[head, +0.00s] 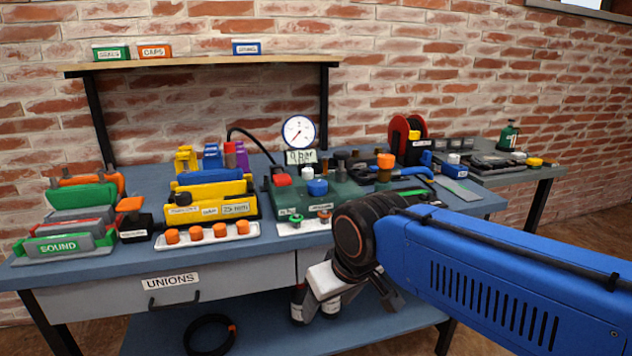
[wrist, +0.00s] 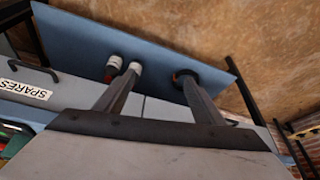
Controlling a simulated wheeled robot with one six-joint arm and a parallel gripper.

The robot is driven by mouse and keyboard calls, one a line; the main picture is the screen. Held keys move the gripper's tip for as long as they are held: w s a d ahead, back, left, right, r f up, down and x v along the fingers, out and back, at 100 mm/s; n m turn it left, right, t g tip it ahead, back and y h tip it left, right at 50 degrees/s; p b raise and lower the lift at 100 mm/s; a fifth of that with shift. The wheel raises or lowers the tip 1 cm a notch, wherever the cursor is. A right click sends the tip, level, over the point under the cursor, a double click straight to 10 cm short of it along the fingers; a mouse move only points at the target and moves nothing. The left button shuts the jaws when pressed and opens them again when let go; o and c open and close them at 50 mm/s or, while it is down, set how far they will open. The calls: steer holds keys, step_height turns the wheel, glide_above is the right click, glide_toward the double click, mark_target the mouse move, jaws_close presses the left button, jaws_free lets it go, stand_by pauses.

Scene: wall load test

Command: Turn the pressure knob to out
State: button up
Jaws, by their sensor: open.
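A green test block (head: 345,197) stands on the workbench, with a blue knob (head: 317,187), a red knob (head: 281,180) and a white knob (head: 307,172) on top. I cannot tell from labels which one is the pressure knob. A round gauge (head: 299,132) stands behind it, above a plate reading "0 bar" (head: 301,157). My gripper (head: 350,303) is in front of the bench, below the top and apart from the block. Its two fingers (wrist: 158,74) are spread with nothing between them.
The bench drawer (head: 165,298) is labelled UNIONS; another drawer in the wrist view reads SPARES (wrist: 25,89). Bottles (wrist: 115,65) stand on the lower shelf (wrist: 75,40). A yellow case (head: 212,195) and a white tray of orange caps (head: 207,236) crowd the block's left.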

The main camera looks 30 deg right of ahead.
steer(key=w+d+r+m+g+h, duration=0.3)
steer(key=w+r+m, duration=0.6)
steer(key=w+r, duration=0.8)
steer(key=m+g+h, duration=0.2)
steer(key=m, duration=0.9)
glide_toward(317, 182)
steer(key=shift+y, duration=0.3)
steer(key=x, duration=0.8)
steer(key=shift+s+d+f, duration=0.1)
steer(key=shift+d, duration=0.1)
steer(key=c, duration=1.1)
